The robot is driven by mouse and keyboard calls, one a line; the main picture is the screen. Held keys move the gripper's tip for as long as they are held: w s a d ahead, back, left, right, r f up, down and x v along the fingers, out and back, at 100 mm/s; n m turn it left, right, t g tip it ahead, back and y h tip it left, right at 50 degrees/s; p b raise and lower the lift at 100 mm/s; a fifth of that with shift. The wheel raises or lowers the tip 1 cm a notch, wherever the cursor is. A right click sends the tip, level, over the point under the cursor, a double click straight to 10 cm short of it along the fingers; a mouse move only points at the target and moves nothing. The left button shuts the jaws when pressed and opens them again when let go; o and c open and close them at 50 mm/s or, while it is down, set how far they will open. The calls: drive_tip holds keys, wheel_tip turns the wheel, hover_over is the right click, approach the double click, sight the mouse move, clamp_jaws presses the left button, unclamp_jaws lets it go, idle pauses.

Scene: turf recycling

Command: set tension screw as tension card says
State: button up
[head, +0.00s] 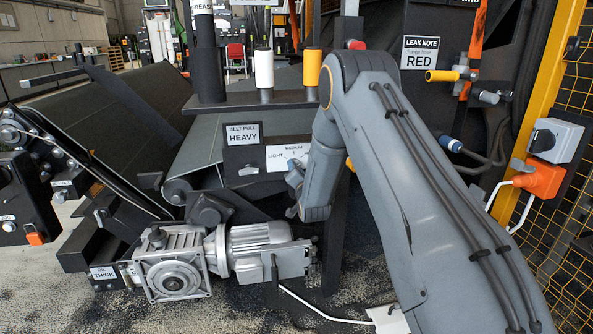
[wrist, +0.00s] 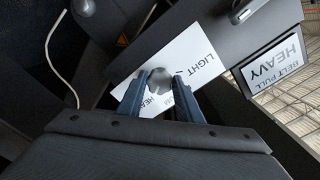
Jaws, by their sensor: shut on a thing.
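The tension card (head: 243,134) reads BELT PULL HEAVY and also shows upside down at the right of the wrist view (wrist: 275,65). Beside it in the head view is the white scale plate (head: 279,154), with LIGHT and MEDIUM legible. In the wrist view the plate (wrist: 200,48) lies behind my gripper, with LIGHT on one side and part of HEAVY near my left finger. My gripper (wrist: 161,90) is shut on the round grey tension screw (wrist: 159,78) in front of the plate. In the head view my gripper (head: 294,174) is partly hidden by my arm. The screw's pointer setting cannot be made out.
A motor and gearbox (head: 262,243) sit just below, with an OIL THICK card (head: 103,272). A shelf (head: 225,103) with white and yellow cylinders is above. A LEAK NOTE RED card (head: 420,52) and a yellow-handled valve (head: 442,75) are at the upper right.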

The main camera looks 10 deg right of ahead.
drive_tip(key=o, duration=1)
drive_tip(key=shift+o, duration=0.2)
drive_tip(key=shift+s, duration=0.1)
drive_tip(key=s+p, duration=0.1)
drive_tip(key=s, duration=0.6)
drive_tip(key=shift+s+p, duration=0.35)
